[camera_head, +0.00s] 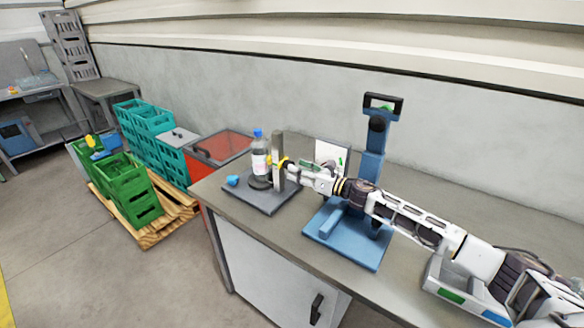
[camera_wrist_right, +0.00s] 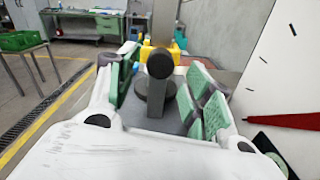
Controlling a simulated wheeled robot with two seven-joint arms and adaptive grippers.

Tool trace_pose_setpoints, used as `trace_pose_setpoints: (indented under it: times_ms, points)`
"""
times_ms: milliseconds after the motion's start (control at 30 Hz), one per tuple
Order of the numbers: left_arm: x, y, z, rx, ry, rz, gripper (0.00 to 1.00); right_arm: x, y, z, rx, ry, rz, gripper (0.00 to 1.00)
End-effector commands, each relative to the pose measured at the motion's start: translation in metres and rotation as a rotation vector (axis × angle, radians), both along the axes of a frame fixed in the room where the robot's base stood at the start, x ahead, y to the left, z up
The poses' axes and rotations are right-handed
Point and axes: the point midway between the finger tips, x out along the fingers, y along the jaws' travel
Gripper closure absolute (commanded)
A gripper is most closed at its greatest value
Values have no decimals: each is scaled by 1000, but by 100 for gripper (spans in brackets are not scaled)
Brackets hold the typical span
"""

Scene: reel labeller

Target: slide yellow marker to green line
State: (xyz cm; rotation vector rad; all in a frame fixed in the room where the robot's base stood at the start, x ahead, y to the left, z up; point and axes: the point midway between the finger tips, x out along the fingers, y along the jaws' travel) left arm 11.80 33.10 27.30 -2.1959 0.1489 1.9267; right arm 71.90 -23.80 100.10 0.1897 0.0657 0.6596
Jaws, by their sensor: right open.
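The yellow marker (camera_head: 283,162) sits on an upright grey post (camera_head: 278,145) beside a bottle on the workbench. In the right wrist view the yellow marker (camera_wrist_right: 147,52) is partly hidden behind a round dark knob (camera_wrist_right: 160,64). My right gripper (camera_head: 289,170) is at the post. Its green-padded fingers (camera_wrist_right: 160,92) are open, one on each side of the knob, and I see no clear grip on it. A white panel (camera_wrist_right: 285,70) has black ticks, a red wedge and a green patch near its lower edge. I cannot clearly make out a green line on the post. My left gripper is out of view.
A bottle with a blue cap (camera_head: 259,155) stands on the dark base plate (camera_head: 270,206). A blue stand (camera_head: 345,250) stands on the bench under my right arm. A red box (camera_head: 222,147) and teal crates (camera_head: 145,130) are left of the bench.

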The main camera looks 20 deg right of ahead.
Motion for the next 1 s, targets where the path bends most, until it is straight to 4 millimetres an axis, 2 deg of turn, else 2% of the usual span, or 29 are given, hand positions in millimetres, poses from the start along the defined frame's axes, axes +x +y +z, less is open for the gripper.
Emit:
trace_pose_setpoints:
  times_ms: [200,400,867,1000]
  points:
    - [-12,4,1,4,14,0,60,13,10,2,1,-2,1,49]
    - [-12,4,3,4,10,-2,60,22,18,1,0,-2,1,49]
    - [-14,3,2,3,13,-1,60,26,20,1,-2,-1,0,49]
    - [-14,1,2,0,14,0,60,26,20,1,-1,-1,1,64]
